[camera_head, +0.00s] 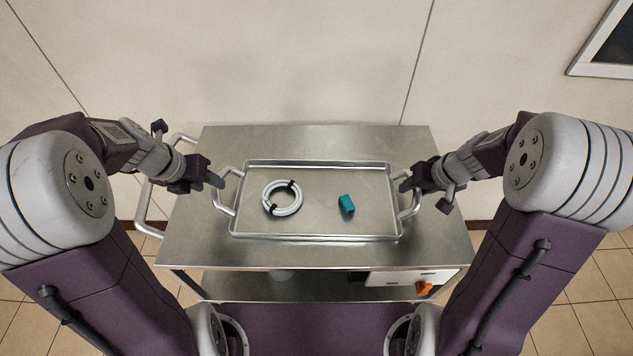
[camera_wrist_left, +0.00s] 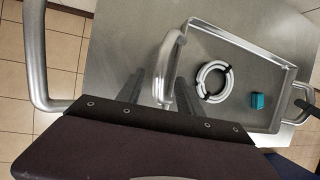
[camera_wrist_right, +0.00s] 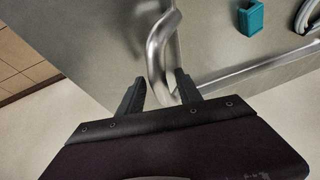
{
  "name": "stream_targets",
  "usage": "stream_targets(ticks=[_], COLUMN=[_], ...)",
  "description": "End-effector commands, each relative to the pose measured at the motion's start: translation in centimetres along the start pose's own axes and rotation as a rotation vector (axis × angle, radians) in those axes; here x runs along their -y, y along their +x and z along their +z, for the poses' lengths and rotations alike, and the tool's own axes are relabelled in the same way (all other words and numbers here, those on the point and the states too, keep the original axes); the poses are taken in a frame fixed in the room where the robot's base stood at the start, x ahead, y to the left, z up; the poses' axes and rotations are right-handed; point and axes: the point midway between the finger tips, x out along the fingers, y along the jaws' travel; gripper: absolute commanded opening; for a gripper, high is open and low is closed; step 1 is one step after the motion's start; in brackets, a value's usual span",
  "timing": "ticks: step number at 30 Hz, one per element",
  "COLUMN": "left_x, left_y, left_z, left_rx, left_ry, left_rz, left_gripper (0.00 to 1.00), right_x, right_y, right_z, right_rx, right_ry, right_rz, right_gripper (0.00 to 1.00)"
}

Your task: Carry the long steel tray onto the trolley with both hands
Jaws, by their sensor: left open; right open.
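The long steel tray (camera_head: 316,190) lies flat on the steel top of the trolley (camera_head: 300,140). It carries a coiled white hose (camera_head: 283,198) with black ties and a small teal block (camera_head: 346,205). My left gripper (camera_head: 217,182) is open at the tray's left handle (camera_head: 224,196); the left wrist view shows this handle (camera_wrist_left: 166,70) between the spread fingers. My right gripper (camera_head: 408,183) is open at the right handle (camera_head: 412,206); the right wrist view shows this handle (camera_wrist_right: 156,55) between the fingers. Finger contact with the handles cannot be told.
The trolley's push handle (camera_head: 146,205) stands out at its left side. A lower shelf (camera_head: 280,287) holds a white box with an orange knob (camera_head: 423,288). A pale wall (camera_head: 300,60) stands behind. Bare trolley top surrounds the tray.

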Motion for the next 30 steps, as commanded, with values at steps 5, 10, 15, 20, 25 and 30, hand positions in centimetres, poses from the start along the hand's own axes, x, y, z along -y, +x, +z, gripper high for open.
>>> stream_targets(ticks=[5,10,15,20,25,30], left_x=[0.0,0.0,0.0,0.0,0.0,0.3], left_y=[0.0,0.0,0.0,0.0,0.0,-0.1], left_z=[0.0,0.0,0.0,0.0,0.0,0.1], left_rx=[0.000,0.000,0.000,0.000,0.000,-0.001], left_ry=[0.000,0.000,0.000,0.000,0.000,0.007], left_rz=[0.000,0.000,0.000,0.000,0.000,-0.003], left_gripper=[0.43,0.43,0.43,0.43,0.43,0.43], right_x=[-0.1,-0.1,-0.1,-0.1,-0.1,0.3], right_y=[-4.9,-8.1,-9.3,-9.4,-9.4,-9.4], right_z=[-0.1,-0.1,0.1,0.1,0.1,0.0], right_rx=[-0.007,-0.004,0.000,0.000,0.000,0.001], right_ry=[0.001,0.002,0.001,0.001,0.001,-0.007], right_rz=[0.004,0.002,0.001,0.001,0.000,-0.003], right_gripper=[0.42,0.42,0.42,0.42,0.42,0.42])
